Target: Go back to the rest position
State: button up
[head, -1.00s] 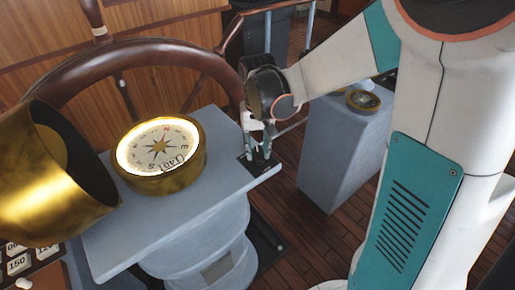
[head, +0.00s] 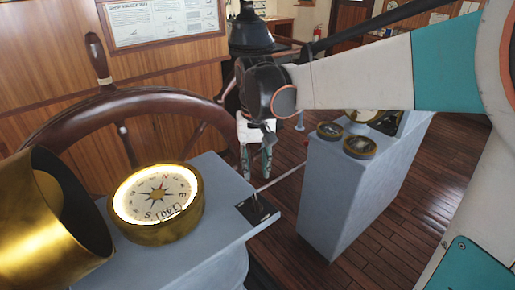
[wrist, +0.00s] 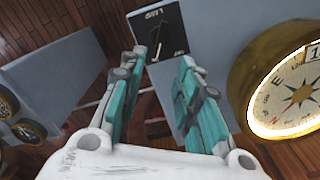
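My gripper (head: 256,172) hangs pointing down in the head view, a little above the right edge of the grey console top. In the wrist view its two teal-padded fingers (wrist: 163,62) stand apart with nothing between them. Below and beyond the fingertips is a small black plate with a switch lever (wrist: 158,32). The plate also shows in the head view (head: 259,210), with a visible gap between it and the fingertips.
A lit brass compass (head: 155,203) sits on the console, left of my gripper, beside a brass hood (head: 40,235). A wooden ship's wheel (head: 85,122) stands behind. A grey pedestal (head: 340,190) with round gauges (head: 359,146) stands right. Wooden floor shows between them.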

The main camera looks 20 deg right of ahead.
jog(key=shift+s, duration=0.2)
jog(key=s+f+n+t+b, duration=0.1)
jog(key=s+f+t+b, duration=0.2)
jog(key=s, duration=0.4)
jog(key=s+f+n+t+b, duration=0.1)
jog(key=s+f+t+b, duration=0.2)
jog(key=s, duration=0.5)
jog(key=shift+n+t, duration=0.3)
jog(key=shift+t, duration=0.3)
jog(key=shift+s, duration=0.1)
